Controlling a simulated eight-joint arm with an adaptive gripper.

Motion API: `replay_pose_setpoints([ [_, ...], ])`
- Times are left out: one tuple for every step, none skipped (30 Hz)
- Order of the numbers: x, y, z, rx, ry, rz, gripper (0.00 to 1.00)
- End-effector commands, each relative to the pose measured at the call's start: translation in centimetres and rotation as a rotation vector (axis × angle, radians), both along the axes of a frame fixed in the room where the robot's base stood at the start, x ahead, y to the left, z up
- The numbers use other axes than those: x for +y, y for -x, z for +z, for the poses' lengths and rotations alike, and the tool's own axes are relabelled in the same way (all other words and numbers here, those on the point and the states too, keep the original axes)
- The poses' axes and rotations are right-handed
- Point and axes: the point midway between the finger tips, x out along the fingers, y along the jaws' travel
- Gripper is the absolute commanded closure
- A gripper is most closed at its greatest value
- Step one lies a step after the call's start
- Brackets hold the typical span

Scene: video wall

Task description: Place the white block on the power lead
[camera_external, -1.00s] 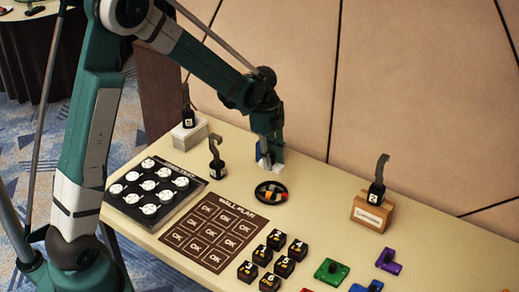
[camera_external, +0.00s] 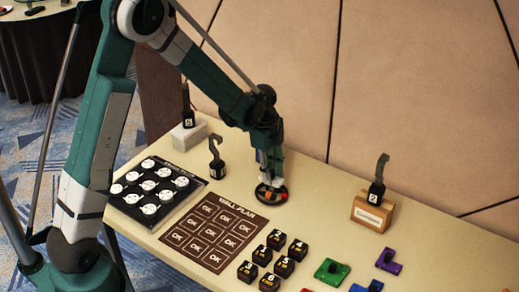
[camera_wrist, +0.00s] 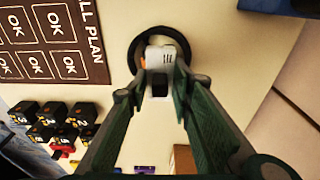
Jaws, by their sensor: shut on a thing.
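A white block (camera_wrist: 165,56) with dark marks on one face is between my fingertips in the wrist view. My gripper (camera_wrist: 158,84) is shut on it; the gripper also shows in the external view (camera_external: 270,181). The power lead appears as a black coiled ring (camera_external: 285,196) lying on the table, with orange and red parts inside. The ring (camera_wrist: 137,42) surrounds the block in the wrist view, with a bit of orange at the block's left. My fingers hide most of the block in the external view, and I cannot tell whether it touches the lead.
The brown wall plan mat (camera_external: 213,232) lies left of the lead, with a black tray of round white pieces (camera_external: 150,188) beyond it. Several black numbered blocks (camera_external: 284,266) stand in front. A wooden stand (camera_external: 372,212) with a black hook is at right. Bare table lies between.

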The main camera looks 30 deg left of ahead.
Motion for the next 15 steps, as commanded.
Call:
replay_pose_setpoints([
  [0.0, 0.0, -0.5, 0.000, 0.000, 0.000, 0.92],
  [0.0, 0.0, -0.8, 0.000, 0.000, 0.000, 0.92],
  [0.0, 0.0, -1.2, 0.000, 0.000, 0.000, 0.92],
  [0.0, 0.0, -1.5, 0.000, 0.000, 0.000, 0.92],
  [0.0, 0.0, -1.9, 0.000, 0.000, 0.000, 0.92],
  [0.0, 0.0, -2.3, 0.000, 0.000, 0.000, 0.92],
  [0.0, -0.1, -2.6, 0.000, 0.000, 0.000, 0.92],
  [0.0, 0.0, -2.9, 0.000, 0.000, 0.000, 0.92],
  [0.0, 0.0, -3.1, 0.000, 0.000, 0.000, 0.92],
  [0.0, 0.0, -3.3, 0.000, 0.000, 0.000, 0.92],
  [0.0, 0.0, -3.4, 0.000, 0.000, 0.000, 0.92],
  [0.0, 0.0, -3.5, 0.000, 0.000, 0.000, 0.92],
  [0.0, 0.0, -3.5, 0.000, 0.000, 0.000, 0.92],
  [0.0, 0.0, -3.5, 0.000, 0.000, 0.000, 0.92],
  [0.0, 0.0, -3.4, 0.000, 0.000, 0.000, 0.92],
])
